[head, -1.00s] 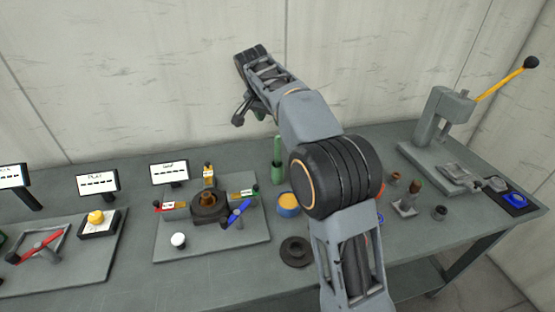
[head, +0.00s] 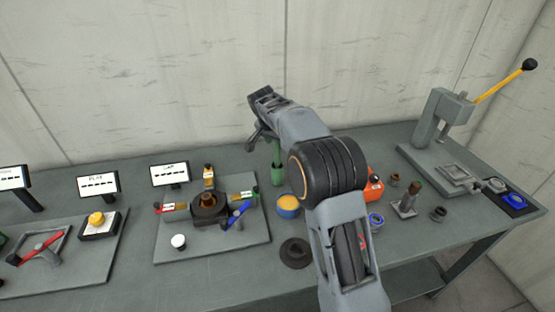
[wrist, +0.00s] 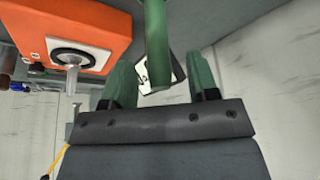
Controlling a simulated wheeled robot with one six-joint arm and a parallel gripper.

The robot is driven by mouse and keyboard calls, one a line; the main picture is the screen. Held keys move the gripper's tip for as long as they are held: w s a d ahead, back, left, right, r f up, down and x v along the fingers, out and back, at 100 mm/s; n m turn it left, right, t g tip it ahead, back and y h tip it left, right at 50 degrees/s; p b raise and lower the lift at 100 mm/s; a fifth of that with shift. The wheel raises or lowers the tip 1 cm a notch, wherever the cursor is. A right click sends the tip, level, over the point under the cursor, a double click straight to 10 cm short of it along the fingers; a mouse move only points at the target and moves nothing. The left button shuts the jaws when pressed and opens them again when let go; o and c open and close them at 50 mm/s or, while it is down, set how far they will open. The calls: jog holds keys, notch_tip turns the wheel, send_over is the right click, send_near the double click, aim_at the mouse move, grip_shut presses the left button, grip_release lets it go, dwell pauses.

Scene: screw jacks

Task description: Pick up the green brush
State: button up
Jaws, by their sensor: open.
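The green brush (head: 277,168) stands upright on the bench, behind the round pot with the yellow-orange top. In the head view my gripper (head: 256,140) is above and slightly left of it, partly hidden by my arm. In the wrist view the brush (wrist: 156,40) shows as a green shaft between the two green-padded fingers, with clear space on both sides. My gripper (wrist: 161,68) is open, and the fingers do not appear to touch the brush. The brush's lower end is hard to make out in the wrist view.
The blue pot with a yellow-orange top (head: 288,204) stands close in front of the brush. A fixture plate (head: 262,240) lies to the left. An orange-red box (head: 374,186) is to the right, and a lever press (head: 447,120) stands farther right. The wall is close behind.

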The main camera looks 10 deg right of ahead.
jog(key=shift+x, duration=1.25)
grip_shut()
jog(key=shift+r, duration=0.1)
